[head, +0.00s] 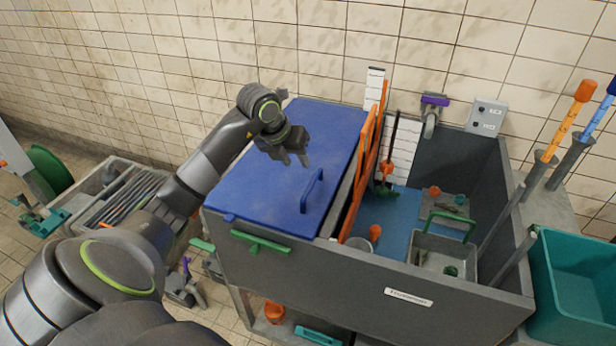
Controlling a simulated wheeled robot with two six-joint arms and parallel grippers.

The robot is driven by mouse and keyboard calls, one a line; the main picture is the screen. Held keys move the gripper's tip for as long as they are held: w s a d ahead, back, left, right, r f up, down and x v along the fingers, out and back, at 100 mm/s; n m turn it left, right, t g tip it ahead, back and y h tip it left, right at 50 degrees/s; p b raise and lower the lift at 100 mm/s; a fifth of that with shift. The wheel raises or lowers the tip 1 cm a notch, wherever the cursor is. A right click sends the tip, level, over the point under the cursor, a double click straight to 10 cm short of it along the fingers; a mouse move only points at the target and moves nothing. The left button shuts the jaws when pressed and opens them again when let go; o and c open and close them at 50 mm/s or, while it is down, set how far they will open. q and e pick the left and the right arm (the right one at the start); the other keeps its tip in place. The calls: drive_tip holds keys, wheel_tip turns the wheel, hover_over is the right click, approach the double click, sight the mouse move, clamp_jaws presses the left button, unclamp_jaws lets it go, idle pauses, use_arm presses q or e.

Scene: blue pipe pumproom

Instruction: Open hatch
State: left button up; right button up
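The blue hatch (262,185) lies flat and closed over the left part of a grey bin. A blue handle (311,190) stands up near its right front. My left gripper (297,160) hangs above the hatch, just behind the handle and apart from it. Its two fingers are spread with nothing between them. A green bar handle (260,242) is on the bin's front wall below the hatch. My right gripper is not in view.
The bin's right part is open, with an orange panel (366,160), a grey basket (443,254) and small items inside. A teal tub (575,285) stands at the right. A grey crate (110,195) is on the floor at left. A tiled wall closes the back.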

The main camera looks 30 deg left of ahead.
sight(310, 183)
use_arm(q)
drive_tip(key=p+x, duration=0.2)
drive_tip(key=x, duration=0.9)
clamp_jaws()
